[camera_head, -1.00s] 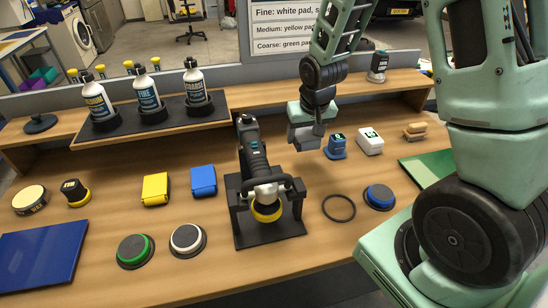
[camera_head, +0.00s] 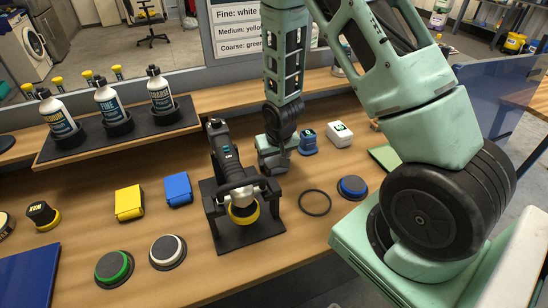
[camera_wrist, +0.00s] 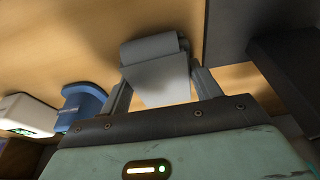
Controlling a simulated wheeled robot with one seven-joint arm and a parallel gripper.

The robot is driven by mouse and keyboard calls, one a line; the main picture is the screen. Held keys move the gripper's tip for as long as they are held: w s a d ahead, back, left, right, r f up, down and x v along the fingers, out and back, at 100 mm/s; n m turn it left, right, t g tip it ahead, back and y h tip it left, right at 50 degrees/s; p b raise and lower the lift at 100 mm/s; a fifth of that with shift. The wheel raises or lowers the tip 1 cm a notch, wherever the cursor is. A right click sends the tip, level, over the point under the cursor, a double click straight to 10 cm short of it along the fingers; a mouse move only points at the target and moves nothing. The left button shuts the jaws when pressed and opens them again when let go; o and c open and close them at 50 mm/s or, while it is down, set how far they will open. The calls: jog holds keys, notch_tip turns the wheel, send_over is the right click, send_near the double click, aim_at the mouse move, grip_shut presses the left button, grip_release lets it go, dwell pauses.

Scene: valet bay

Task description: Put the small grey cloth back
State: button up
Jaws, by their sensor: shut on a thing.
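The small grey cloth (camera_wrist: 158,78) is folded over and sits between my fingertips in the wrist view. My gripper (camera_wrist: 160,85) is shut on it. In the head view my gripper (camera_head: 274,168) is low over the wooden bench (camera_head: 150,235), just right of the polisher on its stand. The cloth is not clearly made out in the head view. I cannot tell whether it touches the bench. A folded yellow cloth (camera_head: 129,203) and a folded blue cloth (camera_head: 178,189) lie left of the polisher.
The polisher (camera_head: 228,165) on its black stand (camera_head: 250,235) is close to my gripper. A blue block-like item (camera_head: 307,143) and a white one (camera_head: 340,134) stand to the right. A black ring (camera_head: 314,202) and round pads lie nearer. Three bottles (camera_head: 108,95) stand on the raised shelf.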

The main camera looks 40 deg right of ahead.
jog(key=shift+f, duration=0.2)
jog(key=o, duration=0.7)
jog(key=shift+r, duration=0.1)
jog(key=shift+b+v, duration=0.35)
jog(key=shift+v, duration=5.75)
